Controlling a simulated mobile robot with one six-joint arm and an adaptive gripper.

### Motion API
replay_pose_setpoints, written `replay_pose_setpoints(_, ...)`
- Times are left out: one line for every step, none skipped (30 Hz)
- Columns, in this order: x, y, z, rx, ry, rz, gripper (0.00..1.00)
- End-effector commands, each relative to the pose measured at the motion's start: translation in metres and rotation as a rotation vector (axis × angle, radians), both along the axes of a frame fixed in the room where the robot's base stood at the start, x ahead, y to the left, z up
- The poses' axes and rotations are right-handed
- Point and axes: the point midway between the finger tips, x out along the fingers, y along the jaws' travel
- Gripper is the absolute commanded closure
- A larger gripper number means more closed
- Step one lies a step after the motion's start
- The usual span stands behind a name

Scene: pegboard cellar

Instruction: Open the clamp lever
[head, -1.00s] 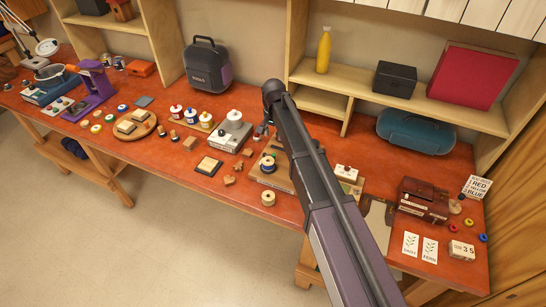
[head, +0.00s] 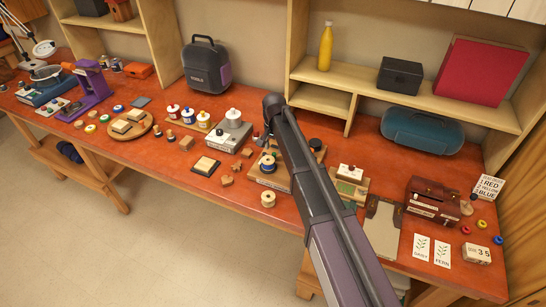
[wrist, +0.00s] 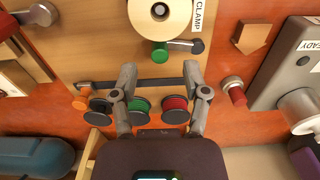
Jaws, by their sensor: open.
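In the wrist view a label reading CLAMP (wrist: 200,14) sits on a wooden board (wrist: 95,45). In the head view my arm hides part of the board (head: 268,180) and most of my gripper.
A grey box (wrist: 290,75) and a red-knobbed part (wrist: 235,96) stand right of the board in the wrist view.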

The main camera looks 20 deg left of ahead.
Motion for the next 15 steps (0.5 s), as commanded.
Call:
replay_pose_setpoints(0.0,0.0,-0.008,0.0,0.0,0.0,0.4)
replay_pose_setpoints(0.0,0.0,-0.01,0.0,0.0,0.0,0.4)
replay_pose_setpoints(0.0,0.0,-0.013,0.0,0.0,0.0,0.4)
replay_pose_setpoints(0.0,0.0,-0.015,0.0,0.0,0.0,0.4)
replay_pose_setpoints(0.0,0.0,-0.017,0.0,0.0,0.0,0.4)
replay_pose_setpoints(0.0,0.0,-0.019,0.0,0.0,0.0,0.4)
replay_pose_setpoints(0.0,0.0,-0.021,0.0,0.0,0.0,0.4)
replay_pose_setpoints(0.0,0.0,-0.022,0.0,0.0,-0.001,0.4)
replay_pose_setpoints(0.0,0.0,-0.024,0.0,0.0,-0.001,0.4)
replay_pose_setpoints(0.0,0.0,-0.025,0.0,0.0,-0.001,0.4)
replay_pose_setpoints(0.0,0.0,-0.026,0.0,0.0,-0.001,0.4)
replay_pose_setpoints(0.0,0.0,-0.028,0.0,0.0,-0.001,0.4)
replay_pose_setpoints(0.0,-0.001,-0.028,0.0,0.0,-0.001,0.4)
replay_pose_setpoints(0.0,-0.001,-0.029,0.0,0.0,-0.001,0.4)
replay_pose_setpoints(0.0,-0.001,-0.029,0.0,0.0,-0.001,0.4)
